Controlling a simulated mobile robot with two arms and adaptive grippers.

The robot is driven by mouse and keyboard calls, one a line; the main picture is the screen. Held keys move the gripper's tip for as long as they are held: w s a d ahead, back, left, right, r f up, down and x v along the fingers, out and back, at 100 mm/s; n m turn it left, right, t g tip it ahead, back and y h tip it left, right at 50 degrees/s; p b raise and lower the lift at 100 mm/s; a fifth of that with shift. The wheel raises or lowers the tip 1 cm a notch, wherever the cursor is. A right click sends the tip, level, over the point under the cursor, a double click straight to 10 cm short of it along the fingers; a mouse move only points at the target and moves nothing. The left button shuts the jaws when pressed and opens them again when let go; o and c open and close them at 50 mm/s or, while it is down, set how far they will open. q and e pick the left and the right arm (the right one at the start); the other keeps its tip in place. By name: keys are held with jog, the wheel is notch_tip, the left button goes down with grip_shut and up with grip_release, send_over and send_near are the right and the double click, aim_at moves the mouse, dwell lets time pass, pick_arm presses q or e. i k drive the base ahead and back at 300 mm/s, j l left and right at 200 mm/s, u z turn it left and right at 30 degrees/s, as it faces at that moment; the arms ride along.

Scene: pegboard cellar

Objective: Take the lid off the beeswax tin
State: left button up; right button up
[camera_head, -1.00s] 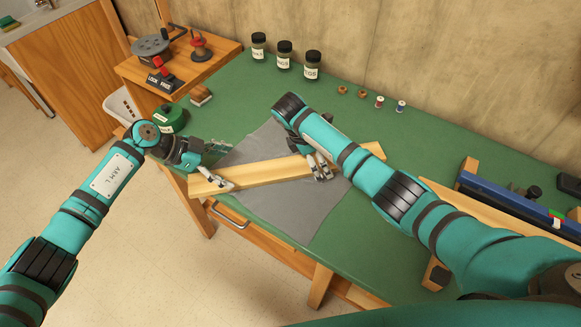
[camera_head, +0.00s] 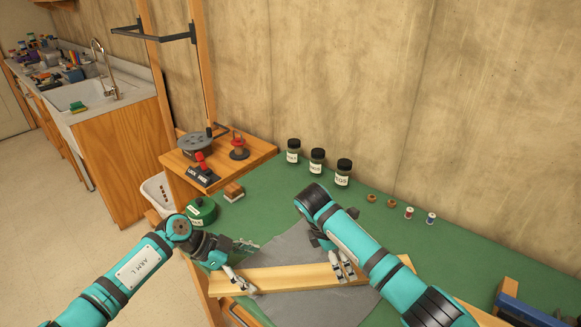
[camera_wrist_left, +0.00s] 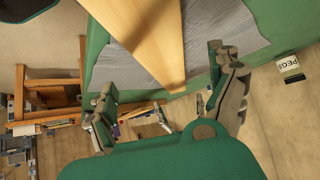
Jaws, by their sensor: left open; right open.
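A round dark green tin (camera_head: 201,211) with a pale label stands at the left end of the bench; the label is too small to read surely, and its top looks covered. My left gripper (camera_head: 243,264) is open near the left end of a wooden board (camera_head: 290,278), just right of and in front of the tin. In the left wrist view, its fingers (camera_wrist_left: 163,78) are apart with the board (camera_wrist_left: 150,40) between and beyond them; I cannot tell whether they touch it. My right gripper (camera_head: 343,268) is open at the board's right part, partly hidden by my arm.
The board lies on a grey cloth (camera_head: 284,247) on the green bench top. A wooden block (camera_head: 233,192) is behind the tin, near a raised wooden shelf (camera_head: 255,151). Three jars (camera_head: 317,161), small rings (camera_head: 381,200) and spools (camera_head: 419,215) stand along the back.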

aim_at(200, 207)
jog(key=j, duration=2.25)
